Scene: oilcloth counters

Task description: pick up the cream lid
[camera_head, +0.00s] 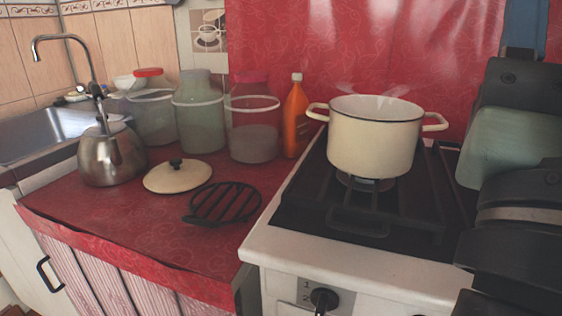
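The cream lid (178,178) lies flat on the red oilcloth counter (135,225), left of the stove. It is round, with a dark rim and a black knob on top. A cream pot (372,142) with a dark rim and two handles stands uncovered on the stove, with faint steam above it. Parts of my arm fill the right edge of the picture. My gripper's fingers do not show.
A black trivet (226,203) lies just right of the lid. A metal kettle (111,155) stands to its left. Several jars, one a lidded jar (253,128), and an orange bottle (296,118) stand behind. The counter's front strip is clear.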

